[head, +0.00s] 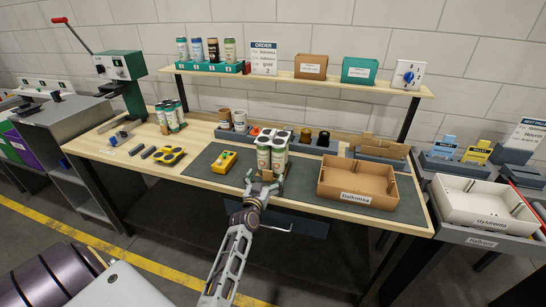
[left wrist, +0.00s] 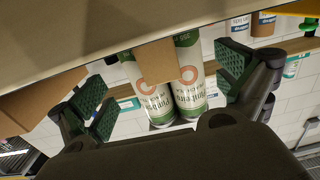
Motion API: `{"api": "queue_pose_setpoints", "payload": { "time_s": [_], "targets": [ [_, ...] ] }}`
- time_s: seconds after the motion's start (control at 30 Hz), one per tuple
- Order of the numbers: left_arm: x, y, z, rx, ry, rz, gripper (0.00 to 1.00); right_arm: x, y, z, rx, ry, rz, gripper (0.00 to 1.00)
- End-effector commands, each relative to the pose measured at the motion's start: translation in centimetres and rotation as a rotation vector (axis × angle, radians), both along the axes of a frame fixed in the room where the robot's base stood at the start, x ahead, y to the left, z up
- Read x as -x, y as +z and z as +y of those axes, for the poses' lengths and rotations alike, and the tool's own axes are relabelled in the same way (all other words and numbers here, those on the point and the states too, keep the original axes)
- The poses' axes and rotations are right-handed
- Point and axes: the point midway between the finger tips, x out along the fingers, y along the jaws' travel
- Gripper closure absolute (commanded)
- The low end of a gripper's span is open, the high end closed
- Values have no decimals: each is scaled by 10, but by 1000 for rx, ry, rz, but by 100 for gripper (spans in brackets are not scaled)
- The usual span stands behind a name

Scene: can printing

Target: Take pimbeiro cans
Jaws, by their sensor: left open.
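A cluster of several tall white-and-green cans (head: 264,154) stands on the dark mat in the middle of the bench. In the left wrist view, two of these cans (left wrist: 188,90) appear upside down between the fingers, with lettering and an orange ring; I cannot read the name surely. A brown piece (left wrist: 158,62) covers part of both cans. My left gripper (head: 263,187) is open at the near side of the cluster; its green-padded fingers (left wrist: 165,85) are spread either side of the two cans, with gaps. My right gripper is not in view.
A cardboard box (head: 340,193) labelled Dalkomea stands right of the cans, and a yellow device (head: 224,161) lies left. More cans (head: 171,116) stand at the back left. Cups and dark holders line the back. A shelf (head: 330,84) runs above.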

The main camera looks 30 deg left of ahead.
Motion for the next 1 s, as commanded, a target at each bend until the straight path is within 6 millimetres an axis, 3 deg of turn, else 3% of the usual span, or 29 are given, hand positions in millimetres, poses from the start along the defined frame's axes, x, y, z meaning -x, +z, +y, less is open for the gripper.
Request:
{"api": "queue_pose_setpoints", "payload": {
  "time_s": [0.33, 0.9, 1.0],
  "targets": [
    [-24, 0, 8, 1, 0, 0, 0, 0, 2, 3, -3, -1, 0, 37],
    [-27, 0, 8, 0, 1, 0, 0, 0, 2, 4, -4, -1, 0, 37],
    [-27, 0, 8, 0, 1, 0, 12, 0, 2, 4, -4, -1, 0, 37]
  ]
}}
